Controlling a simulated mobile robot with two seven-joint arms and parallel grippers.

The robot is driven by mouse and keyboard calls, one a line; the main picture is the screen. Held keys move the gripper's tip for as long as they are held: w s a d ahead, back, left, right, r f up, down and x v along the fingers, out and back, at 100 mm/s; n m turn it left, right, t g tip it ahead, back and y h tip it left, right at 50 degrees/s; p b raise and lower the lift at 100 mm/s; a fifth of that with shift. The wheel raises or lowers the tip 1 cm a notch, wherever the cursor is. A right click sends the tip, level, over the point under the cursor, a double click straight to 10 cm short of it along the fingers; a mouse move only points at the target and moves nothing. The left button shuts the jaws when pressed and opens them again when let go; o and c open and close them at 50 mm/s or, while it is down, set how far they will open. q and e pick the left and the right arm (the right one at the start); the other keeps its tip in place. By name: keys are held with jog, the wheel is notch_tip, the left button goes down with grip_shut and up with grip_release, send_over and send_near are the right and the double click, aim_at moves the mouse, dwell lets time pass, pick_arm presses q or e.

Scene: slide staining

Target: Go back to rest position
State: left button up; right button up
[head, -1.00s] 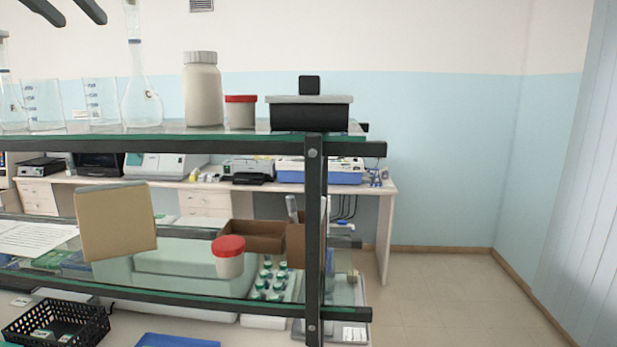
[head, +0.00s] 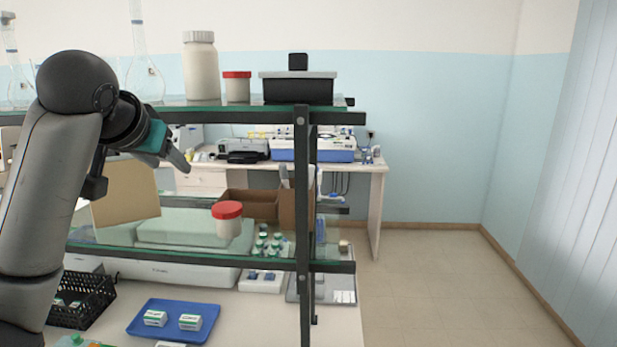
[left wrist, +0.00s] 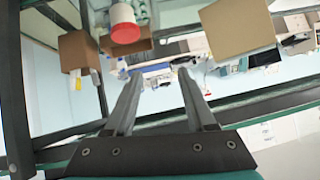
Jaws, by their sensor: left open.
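My left gripper (head: 180,160) is at the left of the head view, its arm coming up from the lower left. It is in front of the shelf rack, near a tan cardboard box (head: 126,195) on the middle shelf, which the arm partly covers. In the left wrist view the two fingers (left wrist: 158,92) are apart with nothing between them. That view looks upside down, with the cardboard box (left wrist: 236,25) and the red-lidded jar (left wrist: 124,20) near its top. My right gripper is not in view.
The rack's glass shelves (head: 270,112) hold a white bottle (head: 200,68), glassware and a black box (head: 297,90). Below are a blue tray (head: 172,322) with small boxes and a black basket (head: 82,300). Free floor (head: 430,275) lies to the right.

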pick_arm(q)
jog(key=s+d+f+m+g+h, duration=0.1)
jog(key=s+d+f+g, duration=0.2)
jog(key=f, duration=1)
jog(key=s+d+f, duration=0.3)
jog(key=s+f, duration=0.3)
jog(key=f, duration=0.7)
jog(key=s+d+f+g, duration=0.1)
jog(key=s+f+g, duration=0.1)
jog(key=s+f, duration=0.8)
jog(key=s+f+g, duration=0.2)
jog(key=s+f, duration=0.3)
jog(key=s, duration=0.9)
notch_tip(320, 180, down, 31)
jog(key=s+g+b, duration=0.1)
jog(key=s+b, duration=0.1)
jog(key=b, duration=0.8)
jog(key=s+a+f+b, duration=0.1)
jog(key=s+f+b, duration=0.4)
jog(key=f, duration=0.7)
jog(key=s+a+f+g+b, duration=0.1)
jog(key=s+f+b, duration=0.4)
jog(key=s+f, duration=0.5)
notch_tip(320, 180, down, 3)
jog(key=shift+a+f+g, duration=0.15)
jog(key=shift+a+g, duration=0.15)
jog(key=shift+a, duration=0.05)
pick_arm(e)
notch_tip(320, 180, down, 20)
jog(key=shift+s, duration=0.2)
